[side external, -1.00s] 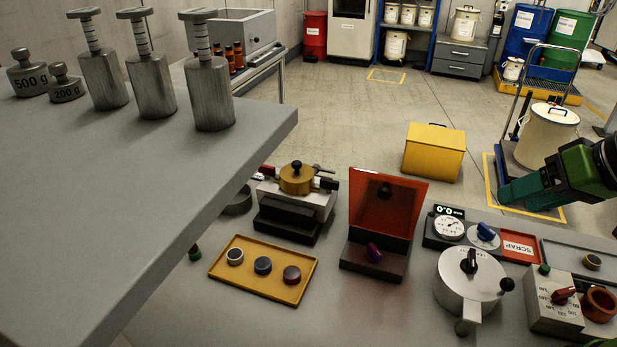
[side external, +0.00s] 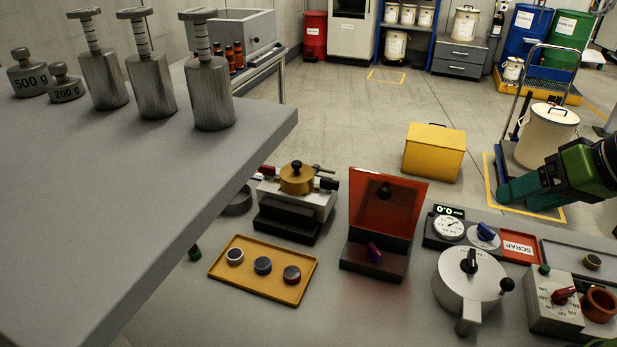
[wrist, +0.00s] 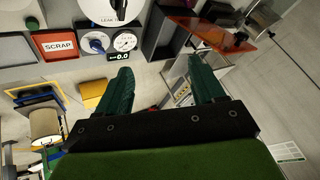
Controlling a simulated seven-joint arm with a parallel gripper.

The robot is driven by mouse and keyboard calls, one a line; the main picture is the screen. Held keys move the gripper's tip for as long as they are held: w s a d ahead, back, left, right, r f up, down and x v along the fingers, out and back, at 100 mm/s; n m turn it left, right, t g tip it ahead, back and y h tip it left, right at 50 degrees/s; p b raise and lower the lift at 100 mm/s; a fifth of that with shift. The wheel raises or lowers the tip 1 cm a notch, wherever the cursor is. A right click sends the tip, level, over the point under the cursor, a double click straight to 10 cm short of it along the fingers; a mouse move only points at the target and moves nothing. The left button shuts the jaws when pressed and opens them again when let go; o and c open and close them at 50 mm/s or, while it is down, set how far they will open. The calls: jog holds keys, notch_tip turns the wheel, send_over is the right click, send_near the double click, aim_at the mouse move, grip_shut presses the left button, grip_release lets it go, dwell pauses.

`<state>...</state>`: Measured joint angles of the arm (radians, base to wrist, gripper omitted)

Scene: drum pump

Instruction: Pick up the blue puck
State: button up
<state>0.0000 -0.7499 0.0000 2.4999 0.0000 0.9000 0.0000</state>
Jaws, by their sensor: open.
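The blue puck (side external: 263,265) lies flat in the yellow tray (side external: 232,278) in the side view. It is the middle one of three pucks in a row. A dark puck with a pale rim (side external: 235,256) is on its left and a dark red puck (side external: 292,274) on its right. My gripper (side external: 508,192) is far to the right of the tray, above the bench's far side. In the wrist view my gripper (wrist: 163,88) has its two green fingers apart with nothing held between them. I cannot make out the blue puck in the wrist view.
An upright orange panel on a dark base (side external: 388,215) stands between the tray and my gripper. A silver pot with a handle (side external: 470,285), a gauge unit (side external: 448,228) and a red scrap tray (side external: 520,245) are at right. A gold-lidded device (side external: 297,180) stands behind the tray.

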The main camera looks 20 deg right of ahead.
jog(key=w+a+n, duration=0.1)
jog(key=w+a, duration=0.4)
jog(key=w, duration=0.1)
jog(key=w+a+n+g, duration=0.1)
jog(key=w+a+n, duration=0.1)
jog(key=w+a, duration=0.4)
jog(key=w+a+r+n, duration=0.1)
jog(key=w+a, duration=0.4)
jog(key=w, duration=0.2)
jog(key=shift+w+a+g, duration=0.3)
jog(key=shift+g, duration=0.1)
jog(key=w+a+f+n, duration=0.25)
jog(key=a+f, duration=0.35)
jog(key=a, duration=0.5)
jog(key=n+g, duration=0.1)
send_near(263, 263)
jog(key=shift+w+a+f+h, duration=0.2)
jog(key=shift+w+f, duration=0.1)
jog(key=shift+f, duration=0.2)
jog(key=shift+w+a+f+h, duration=0.1)
jog(key=shift+w+a+f, duration=0.15)
jog(key=shift+f, duration=0.25)
jog(key=shift+x, duration=2.95)
jog(key=shift+s, duration=0.1)
